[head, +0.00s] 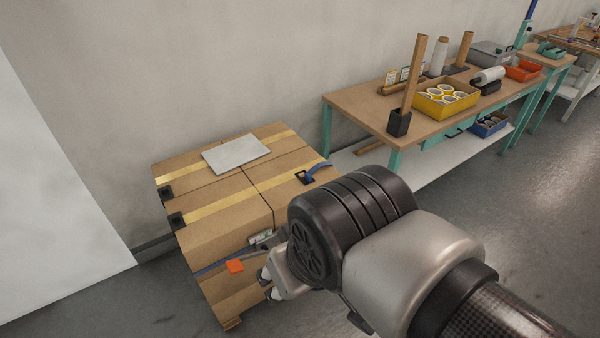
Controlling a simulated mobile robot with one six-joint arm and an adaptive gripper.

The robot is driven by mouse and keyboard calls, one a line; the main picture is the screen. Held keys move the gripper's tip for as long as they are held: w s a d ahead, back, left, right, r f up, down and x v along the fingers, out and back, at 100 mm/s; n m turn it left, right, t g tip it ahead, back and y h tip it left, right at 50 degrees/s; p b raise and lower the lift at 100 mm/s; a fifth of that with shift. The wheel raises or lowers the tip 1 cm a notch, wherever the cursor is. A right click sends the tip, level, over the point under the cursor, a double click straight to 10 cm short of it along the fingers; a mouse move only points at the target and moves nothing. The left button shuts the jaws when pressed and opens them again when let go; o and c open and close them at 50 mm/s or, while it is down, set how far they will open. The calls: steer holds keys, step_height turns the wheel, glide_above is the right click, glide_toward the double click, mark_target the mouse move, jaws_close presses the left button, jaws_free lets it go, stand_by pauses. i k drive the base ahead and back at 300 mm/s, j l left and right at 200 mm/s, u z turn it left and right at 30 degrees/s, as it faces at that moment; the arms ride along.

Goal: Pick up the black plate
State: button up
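No plainly black plate shows. A flat light-grey plate (236,153) lies on top of the stacked cardboard boxes (215,190). Small black corner pieces sit on the boxes' left edge, one at the back (166,192) and one nearer (177,220). A black piece (305,177) with a blue strap end lies at the top right edge. My gripper (268,284) is in front of the boxes' near side, low and right of the orange tag. My arm's wrist hides much of it, so its opening and anything between its fingers cannot be made out.
An orange tag (235,266) and a blue strap (210,268) are on the boxes' near side. A workbench (361,107) with a yellow tray (418,104) and rolls stands at the right, along the wall. Open floor (530,200) lies right of my arm.

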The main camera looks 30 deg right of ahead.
mark_target(308, 179)
steer(key=i+l+z, duration=0.5)
steer(key=i+z, duration=0.2)
steer(key=i, duration=0.2)
steer(key=i+l+z, duration=0.1)
steer(key=i+z, duration=0.25)
steer(key=i, duration=0.15)
